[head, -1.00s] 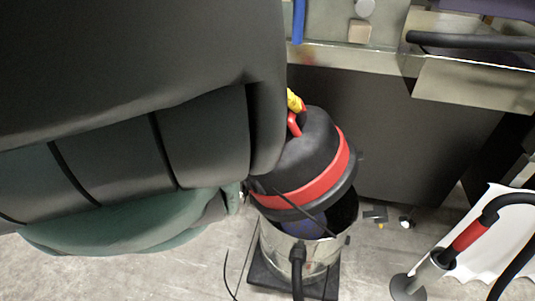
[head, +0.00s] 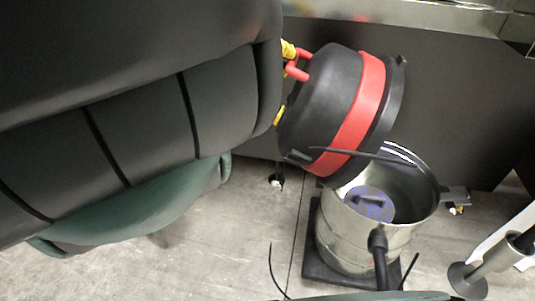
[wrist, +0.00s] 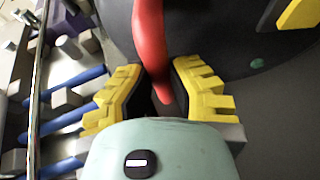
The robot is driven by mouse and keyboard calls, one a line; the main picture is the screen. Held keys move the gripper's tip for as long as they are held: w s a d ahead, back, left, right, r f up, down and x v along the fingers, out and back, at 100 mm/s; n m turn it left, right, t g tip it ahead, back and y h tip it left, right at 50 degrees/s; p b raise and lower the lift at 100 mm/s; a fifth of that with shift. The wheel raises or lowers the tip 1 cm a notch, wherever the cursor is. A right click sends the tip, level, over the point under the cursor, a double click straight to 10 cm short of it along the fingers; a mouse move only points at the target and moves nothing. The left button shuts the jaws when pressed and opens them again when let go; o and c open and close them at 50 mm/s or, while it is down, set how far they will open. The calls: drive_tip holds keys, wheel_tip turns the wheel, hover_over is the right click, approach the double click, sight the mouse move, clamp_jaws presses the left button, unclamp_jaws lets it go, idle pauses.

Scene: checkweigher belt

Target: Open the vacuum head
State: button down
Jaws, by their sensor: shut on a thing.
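The vacuum head (head: 322,100), a black dome with a red band, is tilted steeply up and left over the steel canister (head: 400,238). The canister's mouth is widely exposed, showing a blue-purple round part (head: 368,206) inside. The head's lower edge still overlaps the canister's far left rim; whether they touch is unclear. My gripper (wrist: 160,90) has yellow ridged fingertips either side of the head's red handle (wrist: 150,40) and is shut on it. In the head view, the handle (head: 298,66) shows beside a yellow fingertip; my arm hides most of the gripper.
The canister stands on a dark base (head: 318,262) on the grey floor, with a black hose (head: 377,255) at its front. A dark panel (head: 465,110) stands behind. A metal post with a round foot (head: 467,280) is at lower right. Blue rods (wrist: 75,115) show left in the wrist view.

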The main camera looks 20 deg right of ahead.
drive_tip(key=shift+w+a+f+b, duration=0.5)
drive_tip(key=shift+w+a+f, duration=0.1)
drive_tip(key=shift+a, duration=0.25)
drive_tip(key=shift+w+a+f+b, duration=0.5)
drive_tip(key=shift+w+a+f, duration=0.05)
drive_tip(key=shift+a, duration=0.3)
drive_tip(key=c, duration=0.8)
unclamp_jaws()
drive_tip(key=shift+s+d+r, duration=0.1)
drive_tip(key=shift+s+d, duration=0.1)
drive_tip(key=shift+d, duration=0.05)
drive_tip(key=shift+c, duration=0.2)
drive_tip(key=shift+a+r, duration=0.1)
drive_tip(key=v, duration=1.1)
drive_tip(key=shift+a, duration=0.3)
drive_tip(key=shift+s+r, duration=0.1)
drive_tip(key=shift+r, duration=0.05)
